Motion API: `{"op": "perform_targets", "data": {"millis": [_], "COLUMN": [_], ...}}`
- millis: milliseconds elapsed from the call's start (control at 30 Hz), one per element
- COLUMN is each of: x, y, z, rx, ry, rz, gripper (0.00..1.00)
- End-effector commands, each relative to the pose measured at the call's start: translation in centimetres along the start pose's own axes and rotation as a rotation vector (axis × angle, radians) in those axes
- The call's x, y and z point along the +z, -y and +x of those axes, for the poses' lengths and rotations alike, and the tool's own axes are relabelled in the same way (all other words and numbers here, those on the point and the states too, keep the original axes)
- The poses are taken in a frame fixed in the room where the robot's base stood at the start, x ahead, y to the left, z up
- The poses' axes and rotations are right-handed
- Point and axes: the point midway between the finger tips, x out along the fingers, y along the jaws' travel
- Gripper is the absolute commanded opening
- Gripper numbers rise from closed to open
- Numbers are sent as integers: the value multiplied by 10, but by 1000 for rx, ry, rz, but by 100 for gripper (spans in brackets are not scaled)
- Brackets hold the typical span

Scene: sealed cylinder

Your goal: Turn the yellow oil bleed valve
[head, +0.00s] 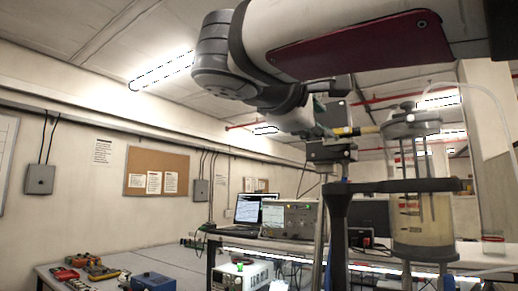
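A clear sealed cylinder (424,215) with a grey lid and yellowish liquid at its bottom stands upright at the right, held in a dark stand. A small yellow part (344,131), which looks like the yellow oil bleed valve, sits left of the lid at lid height. My arm comes in from the upper right, bends at the left and reaches back down toward it. My gripper (322,128) is at or very close to the left end of the yellow part. Its fingers are small and dark, so I cannot tell whether they touch it or are open.
A dark box-shaped unit (331,151) sits just below my gripper. A dark clamp arm (400,186) crosses the cylinder. A clear hose (478,88) arcs at the right. A bench behind holds a laptop (257,208) and an instrument (292,219). Tools lie on the left table (130,262).

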Motion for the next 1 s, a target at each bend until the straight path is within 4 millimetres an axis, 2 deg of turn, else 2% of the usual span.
{"op": "perform_targets", "data": {"millis": [200, 400, 600, 900, 1000], "x": [1, 1, 1, 1, 1], "y": [0, -1, 0, 0, 0], "z": [43, 73, 87, 89, 88], "rx": [-2, -1, -1, -1, -1], "ry": [4, 2, 1, 1, 1], "rz": [-2, 0, 0, 1, 1], "gripper": [32, 32, 32, 32, 10]}}
